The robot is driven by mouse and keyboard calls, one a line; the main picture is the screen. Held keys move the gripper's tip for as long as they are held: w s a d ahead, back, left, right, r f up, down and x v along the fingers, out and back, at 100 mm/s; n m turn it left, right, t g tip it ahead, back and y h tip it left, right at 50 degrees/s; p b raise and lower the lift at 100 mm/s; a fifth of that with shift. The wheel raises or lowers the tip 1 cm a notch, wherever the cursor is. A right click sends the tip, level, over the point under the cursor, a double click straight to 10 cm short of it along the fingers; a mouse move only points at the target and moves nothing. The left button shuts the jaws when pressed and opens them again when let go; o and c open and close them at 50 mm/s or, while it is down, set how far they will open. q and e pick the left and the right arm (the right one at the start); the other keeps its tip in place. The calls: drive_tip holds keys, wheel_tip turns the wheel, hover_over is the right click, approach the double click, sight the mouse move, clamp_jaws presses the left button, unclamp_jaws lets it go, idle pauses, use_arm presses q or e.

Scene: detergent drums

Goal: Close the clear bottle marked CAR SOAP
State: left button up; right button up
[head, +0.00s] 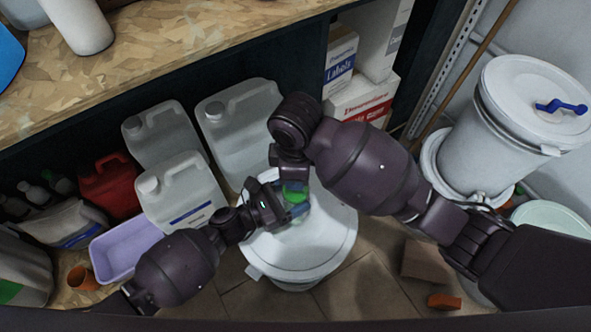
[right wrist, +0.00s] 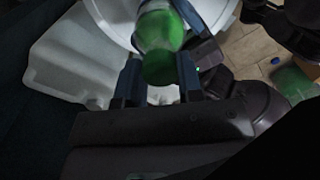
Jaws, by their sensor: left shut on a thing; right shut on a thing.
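A small green-looking bottle (head: 295,191) is over the white drum lid in the head view, mostly hidden by my grippers. Its green body also shows in the right wrist view (right wrist: 158,28); no CAR SOAP marking is readable. My left gripper (head: 284,212) comes in from the left and is shut on the bottle. My right gripper (right wrist: 159,80) comes down from above and is shut at the bottle's top end, which looks like its cap. The fingers stand on both sides of this round end. Whether the cap is fully seated cannot be seen.
The white drum (head: 325,245) stands under both grippers. Pale jugs (head: 180,190), a red can (head: 108,185) and a lilac tub (head: 125,245) are to the left. A tall white bucket (head: 520,120) stands right. A wooden worktop (head: 170,50) runs along the back.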

drive_tip(key=m, duration=0.5)
drive_tip(key=shift+m, duration=0.3)
drive_tip(key=m, duration=1.6)
drive_tip(key=shift+f, duration=0.1)
drive_tip(key=o, duration=1.1)
drive_tip(key=shift+r, duration=0.2)
drive_tip(key=shift+w+r, duration=0.15)
drive_tip(key=shift+r, duration=0.5)
drive_tip(key=shift+d+r, duration=0.1)
drive_tip(key=shift+r, duration=0.35)
wheel_tip(320, 180, up, 10)
drive_tip(key=shift+f, duration=0.25)
